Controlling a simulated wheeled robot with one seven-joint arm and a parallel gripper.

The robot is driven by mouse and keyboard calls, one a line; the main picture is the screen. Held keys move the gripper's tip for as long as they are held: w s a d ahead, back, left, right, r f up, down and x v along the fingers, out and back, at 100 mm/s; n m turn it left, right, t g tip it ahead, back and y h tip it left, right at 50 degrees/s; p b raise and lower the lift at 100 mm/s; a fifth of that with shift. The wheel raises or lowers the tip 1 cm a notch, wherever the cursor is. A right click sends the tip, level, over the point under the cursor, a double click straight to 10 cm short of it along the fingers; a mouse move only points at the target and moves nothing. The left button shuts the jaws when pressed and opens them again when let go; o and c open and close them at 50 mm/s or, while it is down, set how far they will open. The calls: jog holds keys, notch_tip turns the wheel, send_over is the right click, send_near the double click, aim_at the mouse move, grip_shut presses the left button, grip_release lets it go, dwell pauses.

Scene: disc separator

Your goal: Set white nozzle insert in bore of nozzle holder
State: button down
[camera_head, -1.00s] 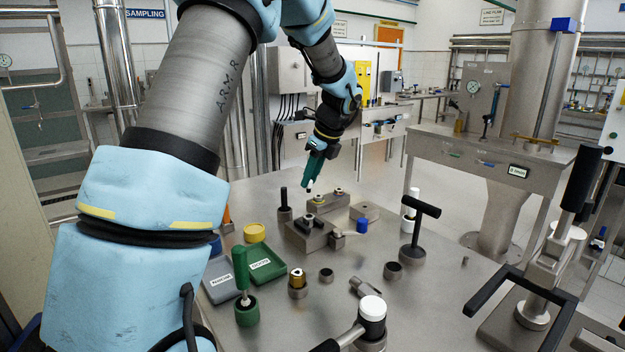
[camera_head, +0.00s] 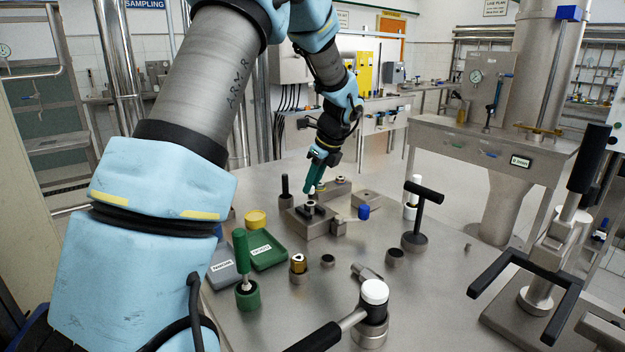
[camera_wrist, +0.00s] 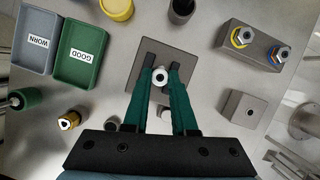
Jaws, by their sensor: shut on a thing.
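My gripper (camera_wrist: 159,80) has green fingers closed around a small white nozzle insert (camera_wrist: 158,74), a ring with a dark centre hole. In the head view my gripper (camera_head: 311,191) is just above the grey fixture block (camera_head: 311,224), which has dark jaws on top. The nozzle holder (camera_head: 310,204) shows as a small light metal piece between those jaws. In the wrist view the fingertips and insert cover the middle of the block (camera_wrist: 140,84), hiding the holder's bore. I cannot tell whether the insert touches the holder.
A block with yellow- and blue-ringed nozzles (camera_wrist: 246,47) and a holed block (camera_wrist: 241,108) stand right of the fixture. The green GOOD tray (camera_wrist: 78,72) and grey WORN tray (camera_wrist: 30,66) lie left. A black T-handled tool (camera_head: 416,215) stands upright to the right.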

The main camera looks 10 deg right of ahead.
jog(key=shift+f, duration=0.7)
dwell(0.6)
jog(key=shift+f+b, duration=0.5)
jog(key=c, duration=0.6)
grip_release()
jog(key=shift+c, duration=0.2)
